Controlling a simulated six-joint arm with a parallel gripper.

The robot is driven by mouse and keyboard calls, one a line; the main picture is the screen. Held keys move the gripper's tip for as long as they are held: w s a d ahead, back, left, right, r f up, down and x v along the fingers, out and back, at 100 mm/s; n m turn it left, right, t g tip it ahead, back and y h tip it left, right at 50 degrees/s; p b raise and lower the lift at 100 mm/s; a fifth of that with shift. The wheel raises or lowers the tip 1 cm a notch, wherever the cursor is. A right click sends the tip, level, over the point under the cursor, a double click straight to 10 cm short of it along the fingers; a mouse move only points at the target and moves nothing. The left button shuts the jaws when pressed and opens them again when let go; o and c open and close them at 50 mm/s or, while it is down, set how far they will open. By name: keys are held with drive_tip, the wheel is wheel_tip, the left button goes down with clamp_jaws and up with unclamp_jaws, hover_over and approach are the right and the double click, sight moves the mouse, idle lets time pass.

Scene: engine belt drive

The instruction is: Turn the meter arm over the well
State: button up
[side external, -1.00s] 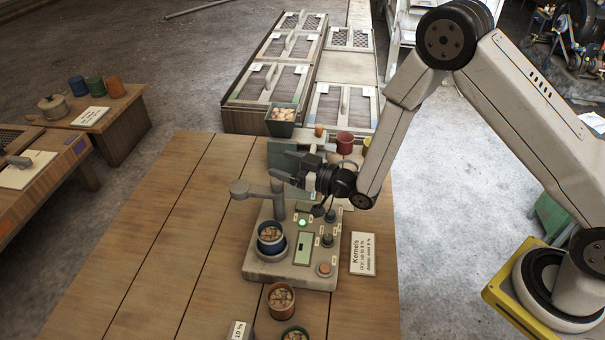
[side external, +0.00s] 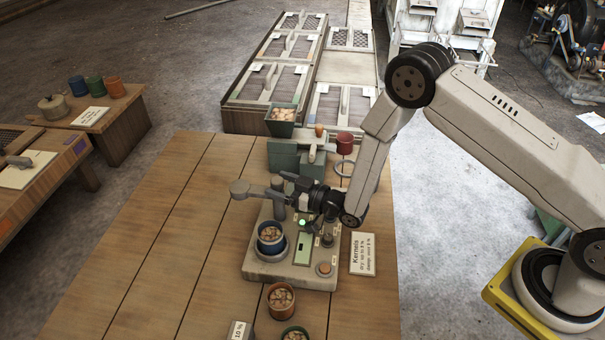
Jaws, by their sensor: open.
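The meter (side external: 262,272) is a grey block on the wooden table. Its well (side external: 271,237) is a blue-rimmed cup filled with kernels, at the block's left. The meter arm (side external: 257,190) is a grey bar on an upright post (side external: 278,205) behind the well. Its round head points left, off to the side of the well and not over it. My gripper (side external: 288,188) is open at the post's right, close to the arm's inner end. I cannot tell whether its fingers touch the post or arm. My gripper partly hides the back of the meter.
A sign card (side external: 363,253) lies right of the meter. A kernel-filled orange cup (side external: 281,299) and a green cup (side external: 294,334) stand in front. A green machine (side external: 288,158) and a red cup (side external: 345,143) are behind. The table's left side is clear.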

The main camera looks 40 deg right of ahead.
drive_tip(key=shift+w+a, duration=0.3)
drive_tip(key=shift+w, duration=0.3)
clamp_jaws()
idle(1.2)
